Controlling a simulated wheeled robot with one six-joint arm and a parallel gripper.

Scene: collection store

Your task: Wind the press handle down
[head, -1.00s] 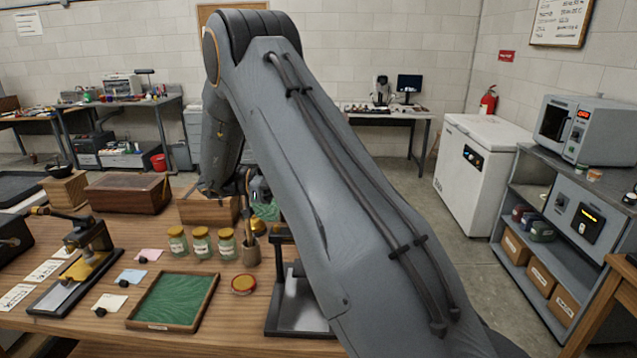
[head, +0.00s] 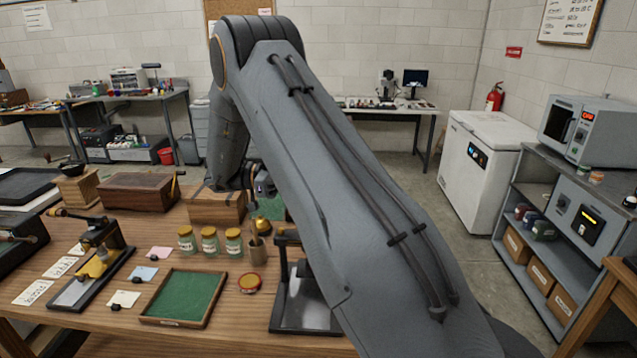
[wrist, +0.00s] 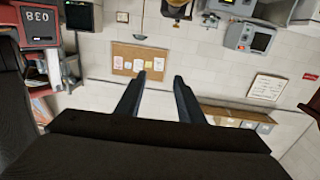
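A small bench press (head: 100,245) with a dark frame and brass-coloured parts stands on the wooden table at the left in the head view. Its dark handle (head: 76,215) sticks out to the left near the top. A second dark frame stand (head: 283,275) with a pale base plate is partly hidden behind my arm; I cannot tell whether it is a press. My gripper shows in the wrist view (wrist: 158,80) with its two fingers apart and nothing between them. It faces the far wall, away from both. In the head view it is mostly hidden by my arm.
A white chest freezer (head: 481,172) and a shelf unit (head: 560,200) stand at the right. Floor shows between them and the table.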

